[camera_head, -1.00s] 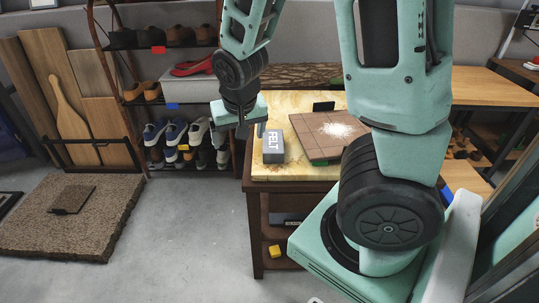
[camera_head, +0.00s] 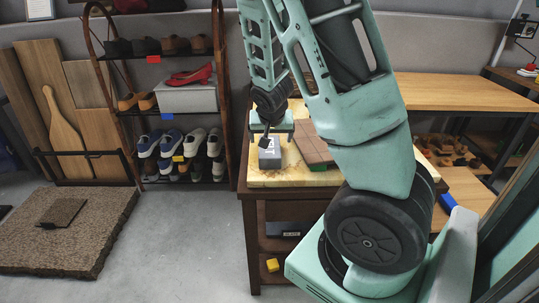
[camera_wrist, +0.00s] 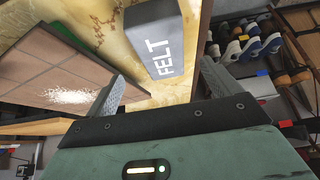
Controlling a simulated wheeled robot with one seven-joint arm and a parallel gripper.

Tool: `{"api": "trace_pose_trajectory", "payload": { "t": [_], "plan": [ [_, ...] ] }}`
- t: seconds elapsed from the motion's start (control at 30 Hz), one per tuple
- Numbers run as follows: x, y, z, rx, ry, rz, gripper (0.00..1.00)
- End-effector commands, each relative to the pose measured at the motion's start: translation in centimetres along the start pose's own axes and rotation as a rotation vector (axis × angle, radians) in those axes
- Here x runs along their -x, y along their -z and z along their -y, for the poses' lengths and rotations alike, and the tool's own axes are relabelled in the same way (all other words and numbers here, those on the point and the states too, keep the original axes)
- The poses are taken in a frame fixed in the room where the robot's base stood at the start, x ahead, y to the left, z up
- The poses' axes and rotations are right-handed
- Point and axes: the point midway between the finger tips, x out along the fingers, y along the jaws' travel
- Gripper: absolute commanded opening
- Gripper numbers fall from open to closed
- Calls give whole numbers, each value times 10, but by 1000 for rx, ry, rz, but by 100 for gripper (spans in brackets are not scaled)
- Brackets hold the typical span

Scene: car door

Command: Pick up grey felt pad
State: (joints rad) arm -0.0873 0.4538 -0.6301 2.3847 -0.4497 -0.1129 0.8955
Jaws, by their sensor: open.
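The grey felt pad (camera_head: 270,158) is a small block with white lettering, lying on the marbled tabletop near its left edge. My gripper (camera_head: 268,137) is just above and behind the pad in the head view. In the wrist view its two fingers (camera_wrist: 162,82) are spread apart with nothing between them. Whether a finger touches the pad cannot be told.
A brown tiled board (camera_head: 312,140) with white powder (camera_wrist: 72,96) lies right of the pad. The table's marbled top (camera_head: 290,178) stands over a dark cabinet with a yellow block (camera_head: 272,265). A shoe rack (camera_head: 135,112) is at left. Grey floor (camera_head: 195,235) is clear in front.

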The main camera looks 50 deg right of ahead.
Motion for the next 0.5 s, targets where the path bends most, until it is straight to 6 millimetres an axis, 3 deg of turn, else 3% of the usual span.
{"api": "trace_pose_trajectory", "payload": {
  "t": [0.1, 0.37, 0.5],
  "plan": [
    [-21, -1, -1, 1, -3, 2, 89],
    [-38, 0, 0, 1, -1, 1, 89],
    [-56, 0, 1, 3, -2, 3, 89]
  ]
}}
